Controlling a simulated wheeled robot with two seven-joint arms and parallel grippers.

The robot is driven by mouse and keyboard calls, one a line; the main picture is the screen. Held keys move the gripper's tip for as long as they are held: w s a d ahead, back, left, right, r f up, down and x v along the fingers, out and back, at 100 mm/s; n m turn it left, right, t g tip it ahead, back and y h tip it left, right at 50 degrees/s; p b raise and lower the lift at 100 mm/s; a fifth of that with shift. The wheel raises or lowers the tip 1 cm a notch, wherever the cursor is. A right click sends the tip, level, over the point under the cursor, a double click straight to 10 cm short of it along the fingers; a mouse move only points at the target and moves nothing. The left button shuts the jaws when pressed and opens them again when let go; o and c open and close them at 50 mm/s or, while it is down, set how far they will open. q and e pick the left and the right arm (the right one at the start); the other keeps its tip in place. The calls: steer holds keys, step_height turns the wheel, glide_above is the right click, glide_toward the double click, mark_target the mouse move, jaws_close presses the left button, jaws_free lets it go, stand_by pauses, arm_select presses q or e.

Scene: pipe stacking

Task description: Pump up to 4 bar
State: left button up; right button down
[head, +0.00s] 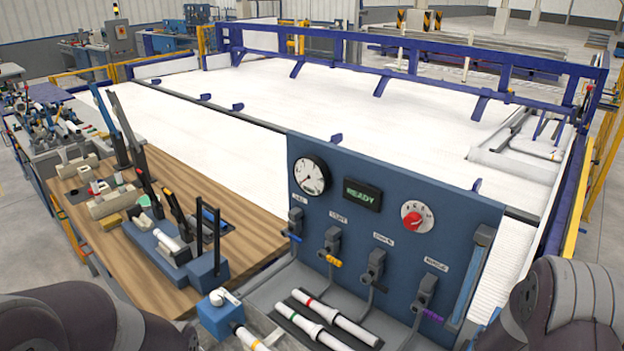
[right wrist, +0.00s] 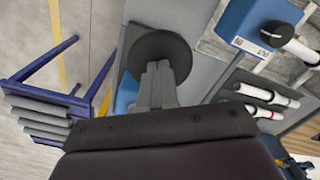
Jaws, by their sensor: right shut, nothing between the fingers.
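A blue panel (head: 345,225) in the head view carries a round white gauge (head: 310,175); its scale is too small to read surely. A display (head: 362,193) reads "READY". A red knob (head: 412,219) sits on a white dial at the panel's right. Below are several valves with coloured handles, including a blue one (head: 291,237), a yellow one (head: 329,261) and a purple one (head: 432,315). My right gripper (right wrist: 158,68) is shut and empty in the right wrist view, its fingertips over a black round disc (right wrist: 160,48); contact cannot be told. My left gripper is out of view.
A blue box (head: 221,314) with a white-topped fitting stands left of the panel; a blue box (right wrist: 255,25) with a black knob shows in the wrist view. White pipes (head: 318,325) lie below the panel. A wooden bench (head: 240,235) with tools is at left.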

steer(key=f+b, duration=0.2)
steer(key=f, duration=0.1)
steer(key=f+b, duration=0.3)
steer(key=f, duration=0.1)
steer(key=shift+w+d+f, duration=0.15)
steer(key=shift+w, duration=0.05)
steer(key=r+p, duration=0.5)
steer(key=r, duration=0.1)
steer(key=r+p, duration=0.3)
steer(key=shift+s+a+r+p, duration=0.15)
steer(key=shift+s+a+p, duration=0.1)
steer(key=shift+p, duration=0.05)
steer(key=shift+f, duration=0.2)
steer(key=shift+f+b, duration=0.1)
steer(key=shift+b, duration=0.25)
steer(key=f+b, duration=0.3)
steer(key=f, duration=0.1)
steer(key=f+b, duration=0.3)
steer(key=f, duration=0.2)
steer(key=shift+w+d+b, duration=0.2)
steer(key=shift+b, duration=0.15)
steer(key=r+p, duration=0.5)
steer(key=r, duration=0.1)
steer(key=r+p, duration=0.3)
steer(key=shift+s+a+r+p, duration=0.25)
steer(key=shift+s+r+p, duration=0.05)
steer(key=shift+r+p, duration=0.05)
steer(key=shift+f, duration=0.2)
steer(key=shift+f+b, duration=0.1)
steer(key=shift+b, duration=0.2)
